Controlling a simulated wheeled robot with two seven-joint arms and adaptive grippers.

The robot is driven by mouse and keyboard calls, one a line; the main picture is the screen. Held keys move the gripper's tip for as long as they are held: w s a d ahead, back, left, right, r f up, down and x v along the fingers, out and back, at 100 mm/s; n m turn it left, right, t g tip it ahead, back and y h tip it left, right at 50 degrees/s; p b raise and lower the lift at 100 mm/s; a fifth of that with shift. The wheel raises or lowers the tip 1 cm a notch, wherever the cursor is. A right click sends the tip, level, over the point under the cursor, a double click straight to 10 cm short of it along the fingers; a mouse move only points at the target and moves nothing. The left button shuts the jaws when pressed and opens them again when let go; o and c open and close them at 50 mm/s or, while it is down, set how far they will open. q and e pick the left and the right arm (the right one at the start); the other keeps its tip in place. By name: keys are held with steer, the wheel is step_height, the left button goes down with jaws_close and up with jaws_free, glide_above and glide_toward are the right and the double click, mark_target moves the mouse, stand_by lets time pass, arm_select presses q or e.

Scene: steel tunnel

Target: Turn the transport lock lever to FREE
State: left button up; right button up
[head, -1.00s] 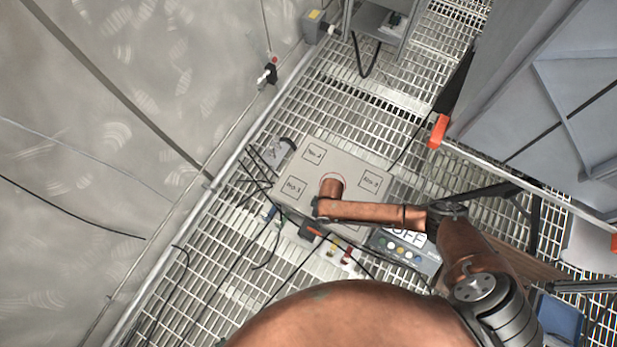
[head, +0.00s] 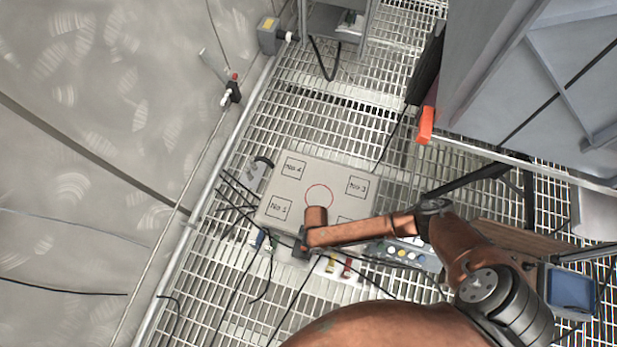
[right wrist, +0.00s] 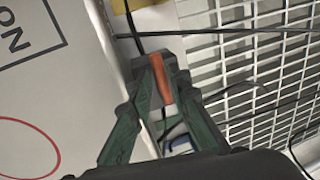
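The transport lock lever (right wrist: 162,80) shows in the right wrist view as a narrow orange handle between the green fingers of my right gripper (right wrist: 156,66). The fingertips are close together on either side of it and appear shut on it. In the head view the right arm reaches in from the right, with its wrist over the front edge of a beige box, and the lever is hidden there. No FREE marking is readable. My left gripper is not in view.
The beige box (head: 335,173) has numbered squares and a red circle on top. A button panel (head: 405,253) lies right of it, partly behind my arm. Cables run over the grating. A curved wall (head: 90,130) stands left and a grey steel structure (head: 500,90) right.

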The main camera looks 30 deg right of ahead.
steer(key=shift+c, duration=0.4)
jaws_close()
